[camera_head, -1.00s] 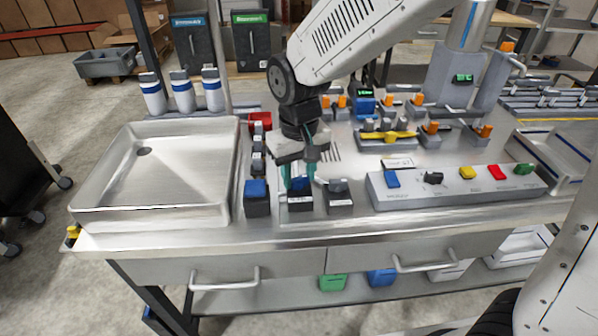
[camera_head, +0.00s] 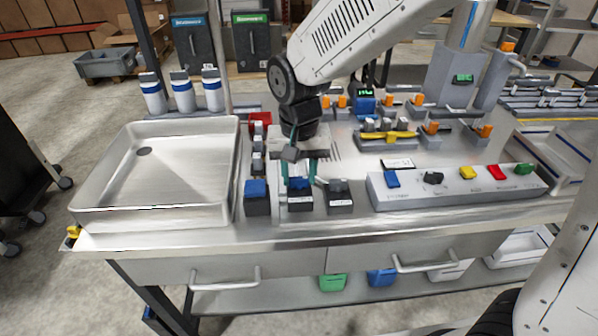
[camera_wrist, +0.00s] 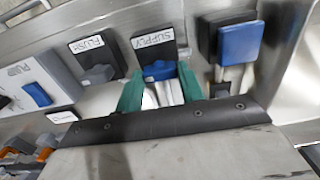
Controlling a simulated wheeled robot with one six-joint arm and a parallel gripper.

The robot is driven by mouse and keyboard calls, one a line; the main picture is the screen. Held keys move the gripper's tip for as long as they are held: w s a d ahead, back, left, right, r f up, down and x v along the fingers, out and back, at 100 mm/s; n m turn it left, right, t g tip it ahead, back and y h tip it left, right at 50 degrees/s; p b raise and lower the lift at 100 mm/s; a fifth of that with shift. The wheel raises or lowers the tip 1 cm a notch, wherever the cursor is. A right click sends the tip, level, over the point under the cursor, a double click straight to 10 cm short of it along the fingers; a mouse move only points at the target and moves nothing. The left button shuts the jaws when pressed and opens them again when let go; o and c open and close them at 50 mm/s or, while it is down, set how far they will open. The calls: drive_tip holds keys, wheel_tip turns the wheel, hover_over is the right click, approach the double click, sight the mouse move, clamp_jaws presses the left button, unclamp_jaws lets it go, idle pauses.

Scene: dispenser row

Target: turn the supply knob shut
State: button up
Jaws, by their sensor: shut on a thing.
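The supply knob (camera_wrist: 160,71) is blue and sits on a dark block labelled SUPPLY (camera_wrist: 153,42) in the wrist view. In the head view the knob (camera_head: 299,183) is near the bench's front edge, right of a blue-topped dark block. My gripper (camera_wrist: 158,82) has its green fingers on either side of the knob and is shut on it. In the head view my gripper (camera_head: 300,187) reaches down to the knob from above. The fingers and palm hide part of the knob, and I cannot read its exact angle.
A grey knob on the FLUSH block (camera_wrist: 97,73) stands close beside. The blue-topped block (camera_wrist: 238,42) is close on the other side. A steel tray (camera_head: 90,213) lies left. A button panel (camera_head: 440,195) lies right.

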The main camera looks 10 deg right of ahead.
sight(300, 178)
drive_tip(key=shift+w+r, duration=0.1)
drive_tip(key=o, duration=1)
wheel_tip(300, 178, up, 8)
drive_tip(key=shift+f, duration=0.15)
drive_tip(key=shift+d, duration=0.1)
drive_tip(key=s+d+r, duration=0.2)
drive_tip(key=s+d, duration=0.8)
drive_tip(key=s+d+r+t, duration=0.1)
drive_tip(key=s+d, duration=0.9)
drive_tip(key=shift+d+r+n, duration=0.25)
drive_tip(key=shift+r+n, duration=0.05)
drive_tip(key=shift+r, duration=0.1)
